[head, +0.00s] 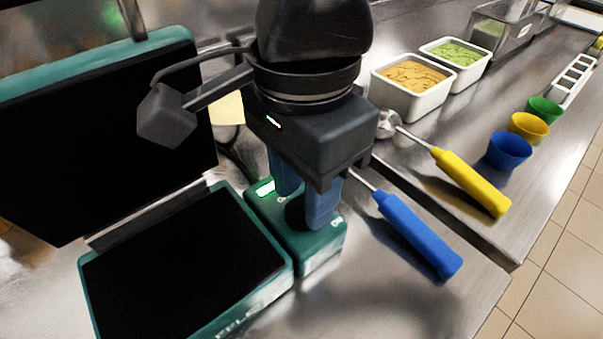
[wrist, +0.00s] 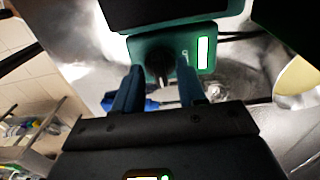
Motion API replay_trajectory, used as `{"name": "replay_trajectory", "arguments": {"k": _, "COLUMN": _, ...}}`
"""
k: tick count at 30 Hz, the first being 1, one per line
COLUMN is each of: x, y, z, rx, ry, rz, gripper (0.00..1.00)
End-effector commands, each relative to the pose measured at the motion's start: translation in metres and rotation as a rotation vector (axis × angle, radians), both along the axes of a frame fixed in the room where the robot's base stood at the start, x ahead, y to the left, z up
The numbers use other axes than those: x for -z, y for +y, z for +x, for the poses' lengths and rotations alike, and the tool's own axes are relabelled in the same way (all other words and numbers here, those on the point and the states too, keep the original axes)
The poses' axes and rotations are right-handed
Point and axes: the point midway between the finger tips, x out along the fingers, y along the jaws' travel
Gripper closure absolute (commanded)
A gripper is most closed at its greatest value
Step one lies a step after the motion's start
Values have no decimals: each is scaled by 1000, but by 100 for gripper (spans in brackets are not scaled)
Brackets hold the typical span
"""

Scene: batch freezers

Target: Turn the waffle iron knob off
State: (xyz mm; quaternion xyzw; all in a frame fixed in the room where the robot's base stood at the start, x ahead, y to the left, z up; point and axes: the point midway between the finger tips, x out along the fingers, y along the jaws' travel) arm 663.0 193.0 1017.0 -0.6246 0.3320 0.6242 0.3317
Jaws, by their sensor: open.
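The waffle iron (head: 320,258) is teal with a black plate, its black lid raised at the back left. Its control panel (wrist: 180,42) carries a dark round knob (wrist: 158,65) and a lit green rectangle (wrist: 203,53), which also shows in the head view. My gripper (wrist: 157,78) has blue fingers pointing down over the panel. They are open, one on each side of the knob. In the head view my gripper (head: 304,207) partly hides the knob (head: 294,213). I cannot tell whether either finger touches it, or read its setting.
A blue-handled scoop (head: 418,235) lies close to the right of the panel, with a yellow-handled scoop (head: 470,182) beyond. White tubs (head: 410,102) and coloured cups (head: 509,150) stand farther right. The raised lid (head: 100,135) stands left of my gripper.

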Motion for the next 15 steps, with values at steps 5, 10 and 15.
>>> {"name": "replay_trajectory", "arguments": {"k": 5, "x": 2, "y": 0, "z": 0, "rx": 0, "ry": 1, "rz": 1, "gripper": 60}}
{"name": "replay_trajectory", "arguments": {"k": 10, "x": 2, "y": 0, "z": 0, "rx": 0, "ry": 1, "rz": 1, "gripper": 65}}
{"name": "replay_trajectory", "arguments": {"k": 15, "x": 2, "y": 0, "z": 0, "rx": 0, "ry": 1, "rz": 1, "gripper": 82}}
